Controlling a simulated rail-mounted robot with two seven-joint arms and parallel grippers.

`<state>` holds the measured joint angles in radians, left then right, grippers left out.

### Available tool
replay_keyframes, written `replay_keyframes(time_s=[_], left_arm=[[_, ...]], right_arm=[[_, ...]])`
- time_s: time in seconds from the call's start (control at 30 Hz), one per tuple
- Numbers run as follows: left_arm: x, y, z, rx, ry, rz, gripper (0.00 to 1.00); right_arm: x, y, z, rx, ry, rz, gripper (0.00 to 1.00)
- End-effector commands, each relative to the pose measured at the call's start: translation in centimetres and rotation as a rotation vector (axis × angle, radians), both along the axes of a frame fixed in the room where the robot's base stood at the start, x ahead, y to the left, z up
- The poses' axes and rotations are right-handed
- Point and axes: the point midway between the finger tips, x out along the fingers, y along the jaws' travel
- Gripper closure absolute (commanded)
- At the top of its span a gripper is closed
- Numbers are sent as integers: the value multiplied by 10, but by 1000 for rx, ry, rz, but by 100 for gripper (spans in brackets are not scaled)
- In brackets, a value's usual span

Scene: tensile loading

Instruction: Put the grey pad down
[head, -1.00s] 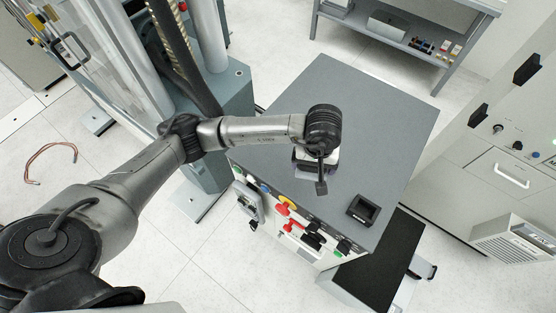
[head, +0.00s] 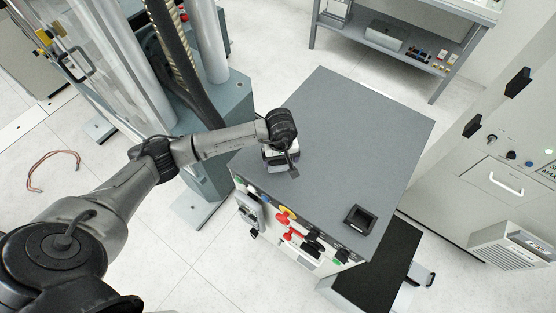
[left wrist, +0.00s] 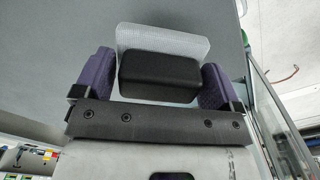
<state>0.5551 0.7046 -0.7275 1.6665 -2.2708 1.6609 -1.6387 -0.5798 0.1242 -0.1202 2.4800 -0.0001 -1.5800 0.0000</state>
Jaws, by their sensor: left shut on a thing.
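My left gripper (head: 280,160) is above the left part of the grey-topped cabinet (head: 350,140); its fingers are mostly hidden under the wrist in the head view. In the left wrist view, the two purple fingers of this gripper (left wrist: 158,66) are shut on the grey pad (left wrist: 162,40), a light, finely textured plate. A black block (left wrist: 158,76) lies in front of the pad between the fingers; I cannot tell whether it is joined to the pad. The gap between the pad and the cabinet top cannot be judged. My right gripper is not in view.
A black square device (head: 360,219) sits near the cabinet top's front right corner. A testing frame with columns (head: 205,40) stands at the left. The middle and back of the cabinet top are clear.

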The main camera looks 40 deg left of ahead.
Motion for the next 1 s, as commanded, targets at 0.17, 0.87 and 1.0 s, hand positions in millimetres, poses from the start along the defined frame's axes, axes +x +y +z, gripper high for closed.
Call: replay_keyframes(time_s=[0.17, 0.87, 1.0], left_arm=[[0, 10, -5, 1, -1, -1, 35], [0, 10, -46, 1, -1, -1, 35], [0, 10, -50, 2, -1, -2, 35]], right_arm=[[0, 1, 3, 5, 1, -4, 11], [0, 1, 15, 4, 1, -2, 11], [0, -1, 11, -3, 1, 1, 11]])
